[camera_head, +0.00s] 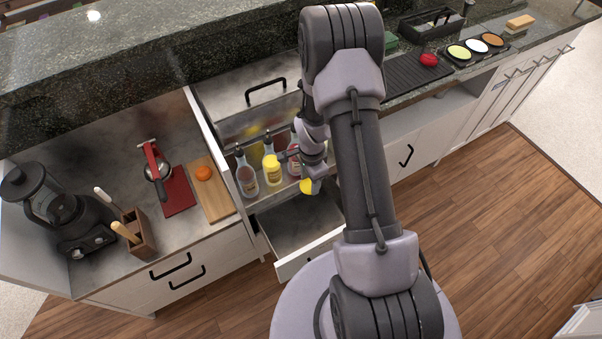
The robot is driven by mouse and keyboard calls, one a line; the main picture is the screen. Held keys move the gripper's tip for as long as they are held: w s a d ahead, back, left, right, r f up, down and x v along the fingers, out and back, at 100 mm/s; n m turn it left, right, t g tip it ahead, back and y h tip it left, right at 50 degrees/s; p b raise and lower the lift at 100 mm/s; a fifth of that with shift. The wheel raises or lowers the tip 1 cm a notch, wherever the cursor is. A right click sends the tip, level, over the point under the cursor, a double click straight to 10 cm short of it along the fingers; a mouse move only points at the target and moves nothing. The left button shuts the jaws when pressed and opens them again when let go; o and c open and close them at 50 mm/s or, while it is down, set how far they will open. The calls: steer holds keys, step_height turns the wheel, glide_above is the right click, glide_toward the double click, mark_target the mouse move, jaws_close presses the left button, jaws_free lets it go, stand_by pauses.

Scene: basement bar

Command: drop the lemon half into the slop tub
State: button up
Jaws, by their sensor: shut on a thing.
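My gripper (310,178) is in the middle of the view, left of my arm's forearm, and points down. It is shut on a yellow piece, the lemon half (306,187), which shows just below the fingers. The lemon half is in front of the row of bottles and above the open drawer (298,226). The drawer's visible floor looks bare. I cannot make out a slop tub; my arm hides part of the counter and drawer area.
Several bottles, one yellow (272,170), stand in a rail close left of my gripper. A cutting board (212,190) with an orange fruit (203,173), a red-based juicer (175,190) and a blender (55,205) are left. A drain mat (416,80) is right.

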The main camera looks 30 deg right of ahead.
step_height(320, 180, down, 6)
steer(key=b, duration=0.3)
steer(key=shift+r, duration=0.15)
steer(key=o, duration=1.4)
step_height(320, 180, up, 18)
steer(key=f+p, duration=0.1)
steer(key=p, duration=0.5)
glide_above(310, 182)
steer(key=shift+r, duration=0.25)
